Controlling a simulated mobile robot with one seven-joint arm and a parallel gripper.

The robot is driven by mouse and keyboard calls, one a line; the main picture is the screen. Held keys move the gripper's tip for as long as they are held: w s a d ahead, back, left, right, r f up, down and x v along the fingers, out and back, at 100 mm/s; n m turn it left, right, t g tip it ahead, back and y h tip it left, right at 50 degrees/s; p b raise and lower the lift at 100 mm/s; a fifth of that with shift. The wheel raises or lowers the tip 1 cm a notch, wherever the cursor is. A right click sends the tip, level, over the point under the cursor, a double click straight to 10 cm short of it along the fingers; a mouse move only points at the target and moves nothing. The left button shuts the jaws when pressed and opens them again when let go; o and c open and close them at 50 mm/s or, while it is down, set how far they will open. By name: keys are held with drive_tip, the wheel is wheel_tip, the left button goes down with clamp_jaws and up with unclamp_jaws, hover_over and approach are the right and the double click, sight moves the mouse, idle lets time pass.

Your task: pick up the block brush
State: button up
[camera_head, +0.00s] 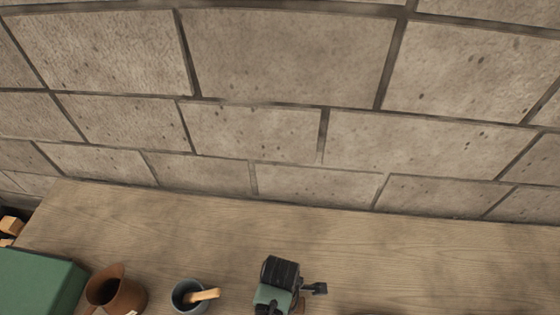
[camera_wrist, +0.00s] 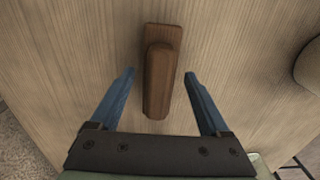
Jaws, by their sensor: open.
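The block brush (camera_wrist: 158,85) shows in the wrist view as a long brown wooden block lying on the table. Its far end is wider and its near end narrows toward my gripper (camera_wrist: 159,74). My gripper is open, with one blue finger on each side of the brush. There is a gap between each finger and the wood, and nothing is held. The underside of the brush is hidden, so I see no bristles. I cannot pick out the brush for certain in the head view.
On the wooden table (camera_head: 190,235) stand a green box (camera_head: 38,280), a brown jug (camera_head: 115,292), a grey cup (camera_head: 187,295) with a wooden stick, and a black-and-green object (camera_head: 281,274). A stone wall (camera_head: 290,55) rises behind. A rounded pale thing (camera_wrist: 308,66) is at right.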

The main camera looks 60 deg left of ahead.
drive_tip(key=shift+f, duration=1)
clamp_jaws()
